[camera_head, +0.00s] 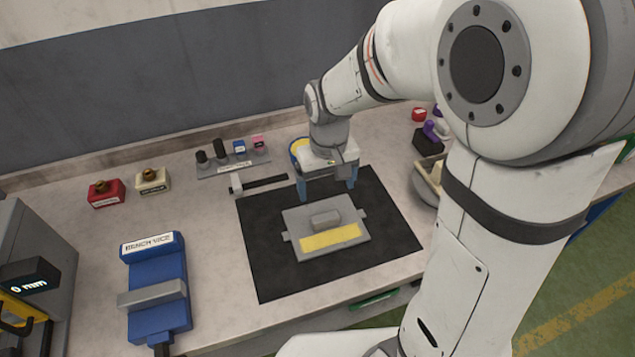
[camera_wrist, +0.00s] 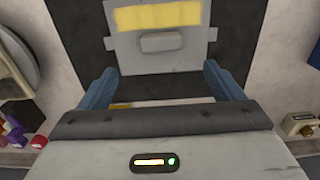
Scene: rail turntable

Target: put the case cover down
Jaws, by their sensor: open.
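The case cover (camera_head: 292,223) is a flat grey plate with a raised block handle and a yellow strip. It lies on the black mat (camera_head: 270,275) in the head view. It also shows in the wrist view (camera_wrist: 118,50), ahead of the fingers. My gripper (camera_head: 328,195) has two blue fingers and is open and empty. It is just behind the cover in the head view, apart from its handle (camera_head: 325,219). In the wrist view the fingers (camera_wrist: 160,83) are spread wide with nothing between them. What lies under the cover is hidden.
A blue bench vice (camera_head: 155,285) stands left of the mat. A red box (camera_head: 106,193) and a cream box (camera_head: 152,181) sit at the back left. A rack (camera_head: 235,165) of small items and a grey caliper-like tool (camera_head: 250,185) lie behind the mat. A bowl (camera_head: 424,186) is at right.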

